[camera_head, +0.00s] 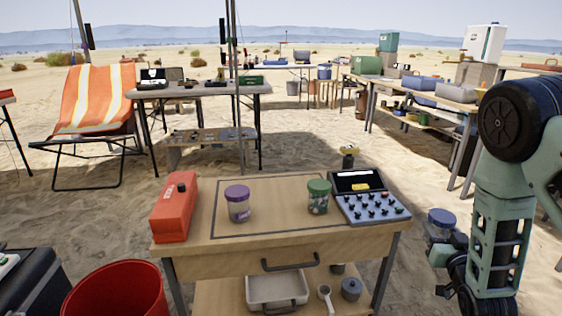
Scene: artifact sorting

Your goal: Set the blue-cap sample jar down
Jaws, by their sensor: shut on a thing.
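The blue-cap sample jar (440,222) is upright at the right, off the right side of the wooden table (290,240). My gripper (447,245) is shut on it; the fingers are small and partly hidden by the jar and my arm. A purple-cap jar (238,204) stands left of centre inside the dark outline on the table top. A green-cap jar (318,197) stands at the right part of that outline, beside the button console (370,198).
A red box (175,208) lies on the table's left edge. The table top between the two jars is clear. A red bucket (115,292) stands at lower left. A pole (236,100) rises behind the table. Further tables and an orange folding chair (95,98) stand behind.

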